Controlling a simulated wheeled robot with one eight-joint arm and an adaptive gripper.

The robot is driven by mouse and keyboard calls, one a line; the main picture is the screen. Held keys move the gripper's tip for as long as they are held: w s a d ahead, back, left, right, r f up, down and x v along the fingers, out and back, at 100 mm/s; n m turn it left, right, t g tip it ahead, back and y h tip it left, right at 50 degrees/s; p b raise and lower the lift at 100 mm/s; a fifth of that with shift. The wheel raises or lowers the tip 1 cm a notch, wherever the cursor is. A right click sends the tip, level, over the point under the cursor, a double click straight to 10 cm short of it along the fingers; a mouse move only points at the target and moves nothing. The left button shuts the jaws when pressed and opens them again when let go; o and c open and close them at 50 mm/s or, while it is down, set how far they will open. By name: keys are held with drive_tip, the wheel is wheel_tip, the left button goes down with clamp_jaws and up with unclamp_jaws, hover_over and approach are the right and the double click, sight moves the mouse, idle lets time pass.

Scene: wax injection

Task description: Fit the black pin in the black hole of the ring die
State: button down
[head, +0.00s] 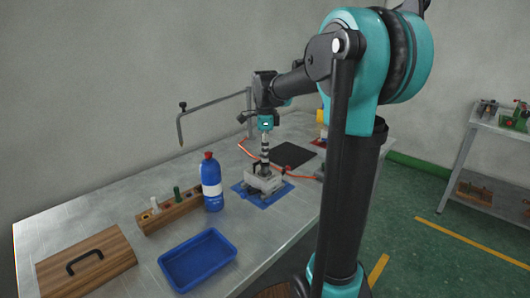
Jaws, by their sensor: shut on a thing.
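My gripper (265,165) points straight down over the ring die (263,184), a pale grey block on a blue mat (246,190). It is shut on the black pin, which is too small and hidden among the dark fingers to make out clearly. The fingertips are at or just above the top of the die. I cannot tell from here whether the pin is in the black hole, since the hole itself does not show.
A wooden rack (152,225) holds a white and a green pin. Near it stand a blue bottle (212,188) with red cap, a blue tray (165,273) and a wooden lid (62,275). A black mat (293,154) and an orange hose (300,176) lie near the die.

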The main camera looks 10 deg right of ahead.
drive_tip(key=shift+f, duration=0.9)
drive_tip(key=c, duration=1.3)
unclamp_jaws()
drive_tip(key=shift+c, duration=0.2)
wheel_tip(320, 180, up, 12)
